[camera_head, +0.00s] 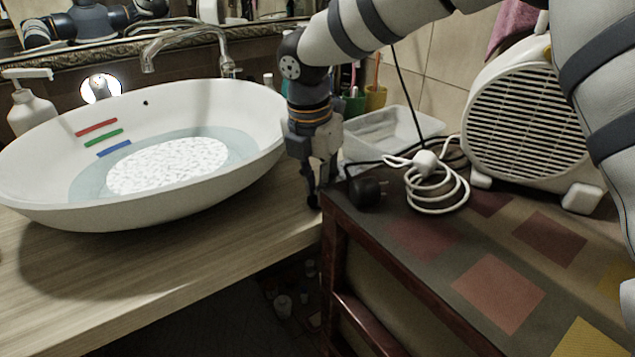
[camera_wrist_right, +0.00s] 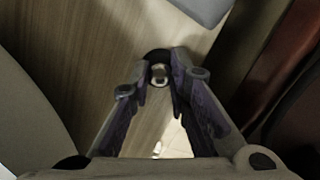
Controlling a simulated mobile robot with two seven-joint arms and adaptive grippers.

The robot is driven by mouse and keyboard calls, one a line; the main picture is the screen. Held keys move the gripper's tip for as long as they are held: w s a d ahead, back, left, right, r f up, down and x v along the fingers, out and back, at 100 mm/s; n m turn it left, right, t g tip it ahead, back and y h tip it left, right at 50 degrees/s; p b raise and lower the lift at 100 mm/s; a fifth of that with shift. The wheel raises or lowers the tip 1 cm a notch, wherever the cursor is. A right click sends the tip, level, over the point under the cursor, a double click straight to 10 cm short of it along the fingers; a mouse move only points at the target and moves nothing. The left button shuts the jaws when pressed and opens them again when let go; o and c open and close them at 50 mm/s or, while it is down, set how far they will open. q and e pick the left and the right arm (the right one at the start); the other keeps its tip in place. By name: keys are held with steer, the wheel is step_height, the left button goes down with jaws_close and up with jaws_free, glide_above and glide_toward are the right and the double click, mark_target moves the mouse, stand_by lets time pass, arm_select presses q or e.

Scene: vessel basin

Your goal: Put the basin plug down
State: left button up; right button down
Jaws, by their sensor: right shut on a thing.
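The basin plug is a small dark disc with a metal knob in the wrist view (camera_wrist_right: 159,56). My right gripper (camera_wrist_right: 159,82) is shut on its knob. In the head view, the gripper (camera_head: 316,180) points down just right of the basin (camera_head: 190,193), over the wooden counter's right end (camera_head: 255,220). The plug shows there as a dark spot (camera_head: 313,201) at the fingertips, low over the counter by its right edge. I cannot tell whether it touches the wood. The white oval basin holds water with a pale speckled patch and three coloured stripes. My left gripper is not in view.
A dark cabinet (camera_head: 425,239) with a patterned top stands close on the right, with a black plug (camera_head: 367,190), a coiled white cord (camera_head: 436,190) and a white heater (camera_head: 527,112). A clear tray (camera_head: 395,132) sits behind. The counter's front-left is bare.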

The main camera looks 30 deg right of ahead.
mark_target(313, 204)
steer(key=shift+f, duration=0.1)
steer(key=c, duration=1.5)
jaws_free()
steer(key=r, duration=0.4)
steer(key=a+r, duration=0.1)
steer(key=r, duration=0.3)
steer(key=s+r, duration=0.1)
steer(key=r, duration=0.3)
steer(key=shift+a+r, duration=0.15)
steer(key=shift+a, duration=0.1)
